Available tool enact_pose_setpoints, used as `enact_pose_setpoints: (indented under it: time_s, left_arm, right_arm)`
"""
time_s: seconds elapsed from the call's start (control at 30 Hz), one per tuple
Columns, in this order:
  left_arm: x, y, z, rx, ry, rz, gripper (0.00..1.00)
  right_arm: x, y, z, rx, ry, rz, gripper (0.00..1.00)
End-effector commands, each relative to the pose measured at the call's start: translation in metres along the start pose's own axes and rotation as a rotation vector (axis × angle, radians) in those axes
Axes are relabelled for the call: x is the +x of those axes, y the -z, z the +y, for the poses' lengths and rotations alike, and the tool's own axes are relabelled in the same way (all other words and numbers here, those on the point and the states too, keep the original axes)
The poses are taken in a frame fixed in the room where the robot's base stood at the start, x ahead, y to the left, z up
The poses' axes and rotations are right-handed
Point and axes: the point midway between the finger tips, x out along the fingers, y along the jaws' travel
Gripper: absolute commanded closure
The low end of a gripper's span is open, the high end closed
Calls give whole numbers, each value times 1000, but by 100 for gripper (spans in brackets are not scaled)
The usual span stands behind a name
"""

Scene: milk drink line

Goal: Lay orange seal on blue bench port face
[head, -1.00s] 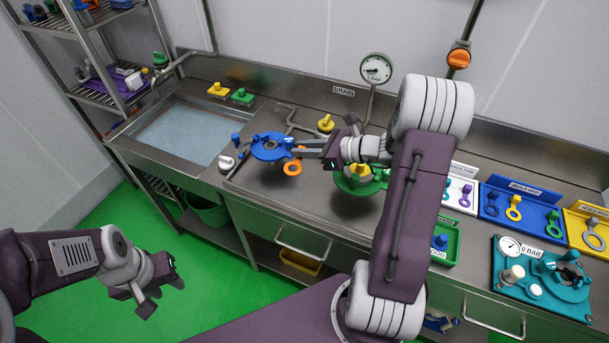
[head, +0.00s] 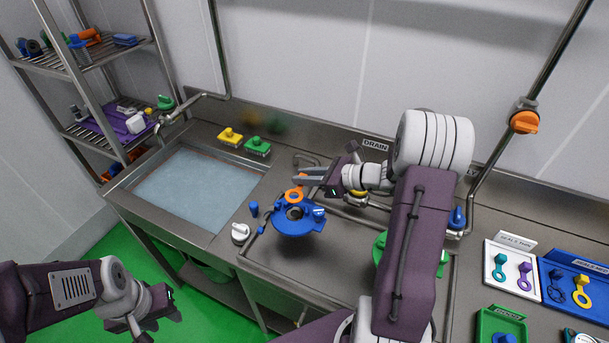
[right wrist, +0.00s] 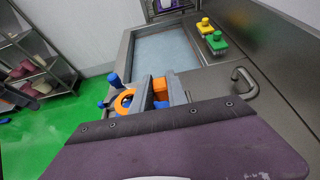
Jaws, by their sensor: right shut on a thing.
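The orange seal (head: 293,196) is a ring with a tab. My right gripper (head: 300,176) is shut on the tab, and the orange shows between its fingers in the right wrist view (right wrist: 160,88). The ring sticks out past the fingers at the far edge of the blue bench port (head: 291,227), a round blue flange with a dark central hole and blue knobs. I cannot tell whether ring and port touch. In the right wrist view the port is mostly hidden behind the gripper. My left gripper (head: 150,310) hangs over the green floor; its jaw opening is unclear.
A white knob (head: 240,233) is left of the port. A seal board (head: 511,271) stands at right. A steel shelf is at far left.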

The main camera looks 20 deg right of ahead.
Motion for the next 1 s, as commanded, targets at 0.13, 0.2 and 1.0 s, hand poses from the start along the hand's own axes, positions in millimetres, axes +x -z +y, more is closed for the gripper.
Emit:
enact_pose_setpoints:
  time_s: [0.13, 0.2, 1.0]
  left_arm:
    - [22, -2, 0, 0, 0, 0, 64]
    - [30, -3, -1, 0, 0, 0, 64]
    - [54, -6, -1, 0, 0, 0, 64]
  right_arm:
    - [10, 23, 0, 0, 0, 0, 100]
    - [13, 31, 0, 0, 0, 0, 100]
    - [24, 59, 0, 0, 0, 0, 100]
